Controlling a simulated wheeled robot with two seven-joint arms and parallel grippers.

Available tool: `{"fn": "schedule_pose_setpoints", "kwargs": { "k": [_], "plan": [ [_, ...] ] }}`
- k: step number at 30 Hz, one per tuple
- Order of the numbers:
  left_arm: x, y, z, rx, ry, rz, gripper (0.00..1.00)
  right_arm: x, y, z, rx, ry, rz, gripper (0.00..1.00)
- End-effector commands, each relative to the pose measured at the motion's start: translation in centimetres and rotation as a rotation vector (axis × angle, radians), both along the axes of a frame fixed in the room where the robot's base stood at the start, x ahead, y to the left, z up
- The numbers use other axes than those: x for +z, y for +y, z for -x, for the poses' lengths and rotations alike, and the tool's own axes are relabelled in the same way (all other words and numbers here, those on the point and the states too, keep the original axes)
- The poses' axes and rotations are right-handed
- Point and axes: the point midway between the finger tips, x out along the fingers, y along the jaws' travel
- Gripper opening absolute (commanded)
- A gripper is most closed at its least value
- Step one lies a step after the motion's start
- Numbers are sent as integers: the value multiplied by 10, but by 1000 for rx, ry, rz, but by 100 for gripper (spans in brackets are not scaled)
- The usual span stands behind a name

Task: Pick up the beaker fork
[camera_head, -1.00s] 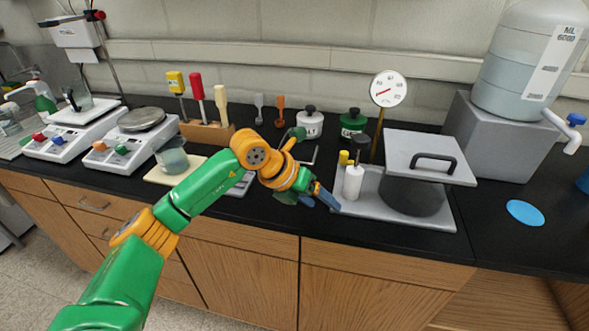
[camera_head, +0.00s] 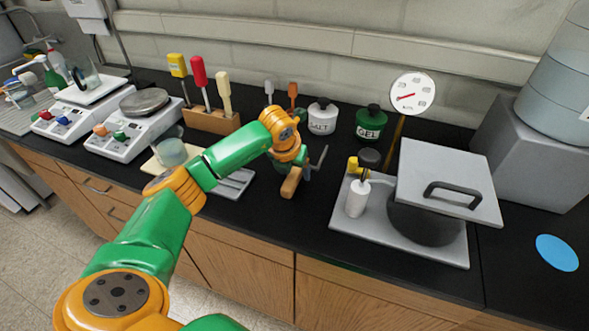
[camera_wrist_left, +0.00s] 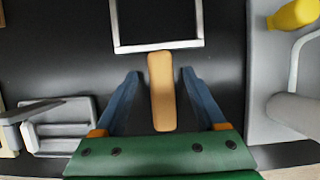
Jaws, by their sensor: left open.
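The beaker fork has a tan wooden handle (camera_head: 291,182) and a metal fork part, partly hidden behind my left gripper in the head view. In the left wrist view its wooden handle (camera_wrist_left: 162,100) points towards my palm and its squared metal frame (camera_wrist_left: 156,47) lies beyond. My left gripper (camera_wrist_left: 160,73) is open, with one blue finger on each side of the handle and dark gaps between. In the head view the left gripper (camera_head: 300,170) is over the fork on the black bench. My right gripper is in neither view.
A grey tray with a pump bottle (camera_head: 358,197) and a lidded dark pot (camera_head: 425,222) stands to the right. A beaker (camera_head: 172,152) and a small grey holder (camera_head: 235,183) are to the left. Salt (camera_head: 321,119) and gel (camera_head: 370,125) jars stand behind.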

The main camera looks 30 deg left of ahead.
Motion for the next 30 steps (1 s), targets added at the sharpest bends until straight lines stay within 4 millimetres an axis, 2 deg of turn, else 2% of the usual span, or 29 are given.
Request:
{"fn": "schedule_pose_setpoints", "kwargs": {
  "k": [6, 7, 12, 15, 25, 30],
  "plan": [
    [-4, 0, -1, -1, -1, -1, 72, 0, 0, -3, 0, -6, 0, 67],
    [-4, 0, -1, -1, -1, -1, 70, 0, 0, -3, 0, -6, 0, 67],
    [-4, 0, -1, -1, -1, -1, 24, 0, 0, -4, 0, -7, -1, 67],
    [-4, 0, -1, -1, -1, 0, 0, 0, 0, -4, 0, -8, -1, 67],
    [-2, 0, -2, -1, -3, 0, 0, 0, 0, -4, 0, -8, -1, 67],
    [17, 0, -3, -2, -6, 0, 0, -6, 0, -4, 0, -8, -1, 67]
  ]
}}
